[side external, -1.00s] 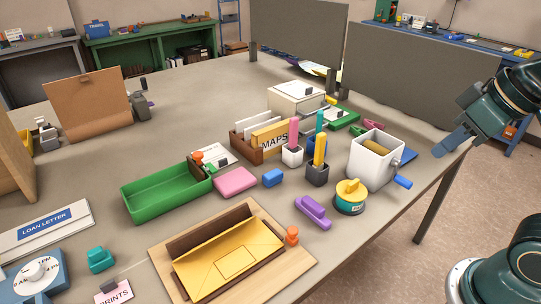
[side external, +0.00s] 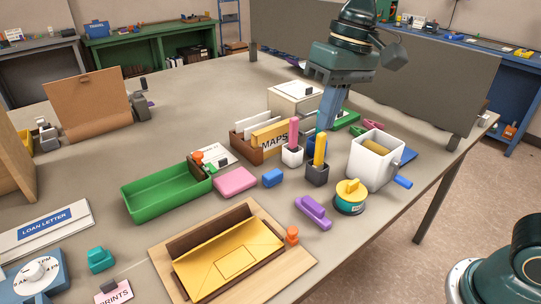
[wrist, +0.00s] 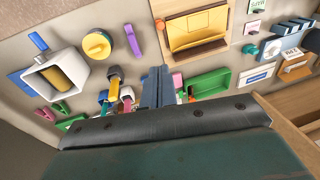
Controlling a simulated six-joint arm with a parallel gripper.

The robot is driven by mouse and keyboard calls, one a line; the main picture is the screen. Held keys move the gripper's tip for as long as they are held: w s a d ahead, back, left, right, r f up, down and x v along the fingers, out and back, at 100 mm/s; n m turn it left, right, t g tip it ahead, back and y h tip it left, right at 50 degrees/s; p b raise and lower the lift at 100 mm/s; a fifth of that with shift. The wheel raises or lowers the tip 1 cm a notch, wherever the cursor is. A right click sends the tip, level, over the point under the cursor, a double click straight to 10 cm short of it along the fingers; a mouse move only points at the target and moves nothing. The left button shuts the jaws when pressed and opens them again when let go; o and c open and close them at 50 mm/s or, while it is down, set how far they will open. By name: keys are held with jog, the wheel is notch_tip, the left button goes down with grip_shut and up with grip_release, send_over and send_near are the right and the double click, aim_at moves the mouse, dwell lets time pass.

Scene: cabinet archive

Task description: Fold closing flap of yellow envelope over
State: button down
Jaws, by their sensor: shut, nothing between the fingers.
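The yellow envelope (side external: 215,268) lies in a dark brown holder (side external: 205,238) on a light wooden board (side external: 290,270) at the front of the table. Fold lines and a small rectangle show on its face. I cannot tell clearly how its closing flap lies. The envelope also shows at the top of the wrist view (wrist: 198,30). My gripper (side external: 325,126) is shut and empty, pointing down over the back right of the table, far from the envelope. Its fingers (wrist: 157,72) are together in the wrist view, with the envelope beyond them.
Between my gripper and the envelope stand pen cups (side external: 317,174), a MAPS card box (side external: 245,152), a pink block (side external: 235,181) and a purple stamp (side external: 313,212). A white pot (side external: 368,172) and yellow-topped tin (side external: 350,198) are at right. A green tray (side external: 155,197) lies left.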

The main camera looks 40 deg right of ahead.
jog(key=w+a+f+g+h, duration=0.2)
jog(key=w+a+f+g, duration=0.1)
jog(key=w+a+f, duration=0.7)
notch_tip(320, 180, down, 4)
jog(key=a, duration=0.2)
jog(key=shift+w+a+g, duration=0.3)
jog(key=shift+a+g, duration=0.1)
jog(key=shift+f, duration=0.1)
jog(key=shift+f, duration=4)
